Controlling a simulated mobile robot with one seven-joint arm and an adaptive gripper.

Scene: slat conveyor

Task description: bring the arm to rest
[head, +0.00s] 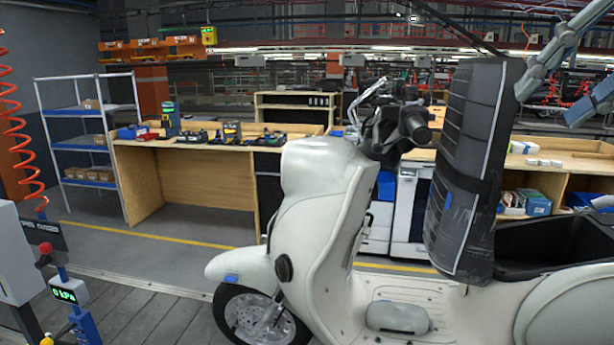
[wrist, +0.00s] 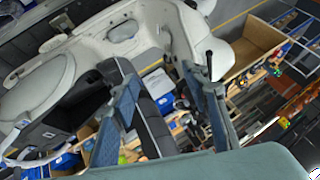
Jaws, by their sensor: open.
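My gripper (head: 547,106) is at the upper right in the head view, above and to the right of the scooter's raised black seat (head: 470,165). Its two grey-blue fingers are spread apart. In the wrist view my gripper (wrist: 160,80) also shows open, with nothing held between the fingers. The white scooter (head: 320,200) fills the middle and lower right of the head view, with its dark storage well (head: 550,245) open below the seat. In the wrist view the scooter (wrist: 95,45) appears tilted beyond the fingers.
A wooden workbench (head: 200,180) with tools stands behind the scooter, and a shelf rack (head: 85,140) with boxes stands at the left. A post with a pressure display (head: 66,292) is at the lower left. Floor (head: 170,255) shows clear between bench and slats.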

